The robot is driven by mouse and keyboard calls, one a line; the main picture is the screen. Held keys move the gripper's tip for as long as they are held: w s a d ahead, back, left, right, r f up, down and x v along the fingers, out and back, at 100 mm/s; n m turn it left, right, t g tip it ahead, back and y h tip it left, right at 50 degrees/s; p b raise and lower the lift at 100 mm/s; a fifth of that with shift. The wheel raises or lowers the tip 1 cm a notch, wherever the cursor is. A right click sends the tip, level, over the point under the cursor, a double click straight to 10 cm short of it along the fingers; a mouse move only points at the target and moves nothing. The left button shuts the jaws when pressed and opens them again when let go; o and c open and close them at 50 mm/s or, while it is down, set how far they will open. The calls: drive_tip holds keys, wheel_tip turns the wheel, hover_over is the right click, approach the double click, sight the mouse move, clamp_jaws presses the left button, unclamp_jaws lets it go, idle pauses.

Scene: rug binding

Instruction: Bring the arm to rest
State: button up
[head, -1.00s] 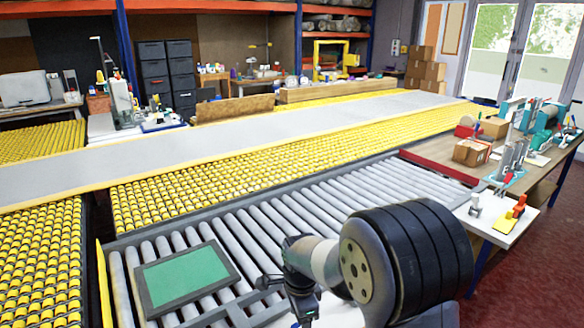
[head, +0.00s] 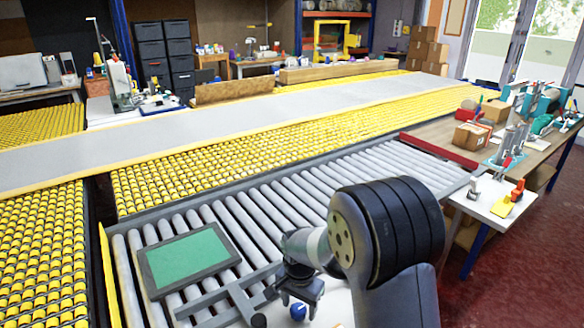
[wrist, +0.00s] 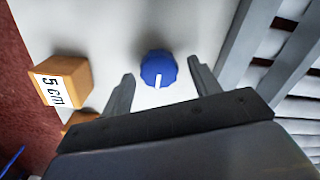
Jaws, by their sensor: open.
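My arm (head: 390,235) is bent at the lower right of the head view, with my gripper (head: 300,290) hanging low over a white surface (head: 335,308) beside the grey rollers. In the wrist view my gripper (wrist: 160,88) is open, its two fingers apart with nothing held between them. A blue knob (wrist: 158,69) with a white mark appears between and just beyond the fingertips. It also shows in the head view (head: 298,311) just below my gripper. I cannot tell whether the fingers touch it.
An orange block (wrist: 60,82) marked "5 cm" lies left of the knob. A green panel in a dark frame (head: 188,260) rests on the grey rollers (head: 290,200). A workbench (head: 440,132) with boxes and tools stands at right. Red floor (head: 515,270) is open beyond my arm.

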drive_tip(key=n+p, duration=0.1)
drive_tip(key=n, duration=0.3)
drive_tip(key=n+p, duration=0.1)
drive_tip(key=n, duration=0.3)
drive_tip(key=shift+a+r, duration=0.1)
drive_tip(key=n+p, duration=0.1)
drive_tip(key=n, duration=0.3)
drive_tip(key=shift+p, duration=0.3)
drive_tip(key=shift+a+n+p, duration=0.1)
drive_tip(key=shift+n+p, duration=0.55)
drive_tip(key=shift+n, duration=0.95)
